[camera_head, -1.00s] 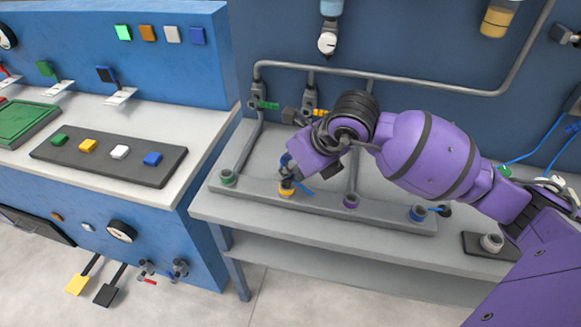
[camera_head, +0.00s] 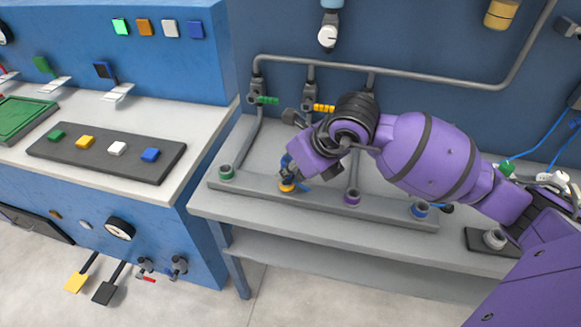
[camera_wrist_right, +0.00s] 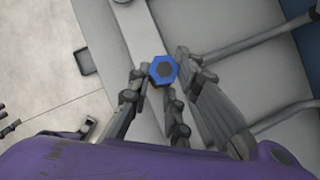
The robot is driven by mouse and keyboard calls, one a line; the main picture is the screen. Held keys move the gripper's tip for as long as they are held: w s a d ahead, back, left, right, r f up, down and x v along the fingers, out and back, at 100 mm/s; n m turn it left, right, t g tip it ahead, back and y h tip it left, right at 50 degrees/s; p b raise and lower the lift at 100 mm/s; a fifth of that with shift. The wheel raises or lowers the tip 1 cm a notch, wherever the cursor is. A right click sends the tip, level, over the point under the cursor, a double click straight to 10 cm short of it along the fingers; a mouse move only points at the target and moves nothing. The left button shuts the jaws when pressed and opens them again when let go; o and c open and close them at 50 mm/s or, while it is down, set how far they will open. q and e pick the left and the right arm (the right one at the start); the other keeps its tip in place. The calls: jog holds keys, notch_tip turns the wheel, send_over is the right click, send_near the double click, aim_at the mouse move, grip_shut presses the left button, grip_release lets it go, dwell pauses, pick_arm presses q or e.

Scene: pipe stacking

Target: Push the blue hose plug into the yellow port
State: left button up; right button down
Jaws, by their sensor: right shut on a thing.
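The yellow port (camera_head: 287,188) is a yellow-ringed socket on the grey rail (camera_head: 325,203), second from the left. My right gripper (camera_head: 290,173) is directly above it, fingers pointing down. In the right wrist view the blue hose plug (camera_wrist_right: 163,71) shows as a blue hexagon with a dark centre, between the fingertips of my right gripper (camera_wrist_right: 160,88), which are shut on it. The plug's lower end and its contact with the port are hidden, so I cannot tell how deep it sits. My left gripper is not in view.
Green (camera_head: 226,172), purple (camera_head: 351,197) and blue (camera_head: 420,210) ports share the rail. Grey pipes with a green valve (camera_head: 266,100) and yellow valve (camera_head: 322,107) stand behind. A blue console (camera_head: 150,220) is at the left. The bench front is clear.

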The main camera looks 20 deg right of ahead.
jog(key=c, duration=1.5)
grip_release()
jog(key=shift+c, duration=0.2)
